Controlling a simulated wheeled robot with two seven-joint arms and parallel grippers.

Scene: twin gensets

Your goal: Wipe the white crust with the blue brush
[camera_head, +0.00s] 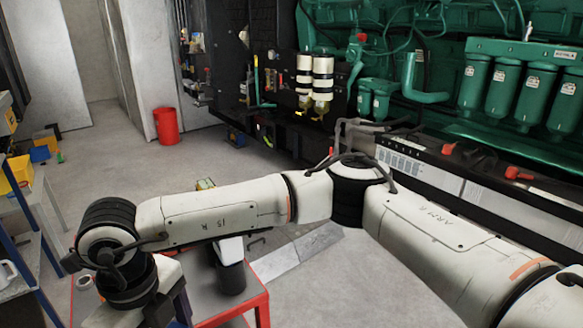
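No blue brush and no white crust can be made out in the head view. My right arm, marked "ARM R", comes in from the bottom right, bends at the centre and reaches across to the lower left. Its wrist turns down out of the bottom edge over or beside a red-edged cart (262,300), and no fingertips show. My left gripper is not in view. A long battery-like case (440,183) with red terminal caps (517,173) lies at the right below the green engine; any crust on it is too small to tell.
The green engine (425,97) with several filter canisters fills the upper right. A red bin (166,126) stands on the floor by a wall panel. A shelf (35,215) with yellow bins is at the left edge. Grey floor (110,170) is open between shelf and engine.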

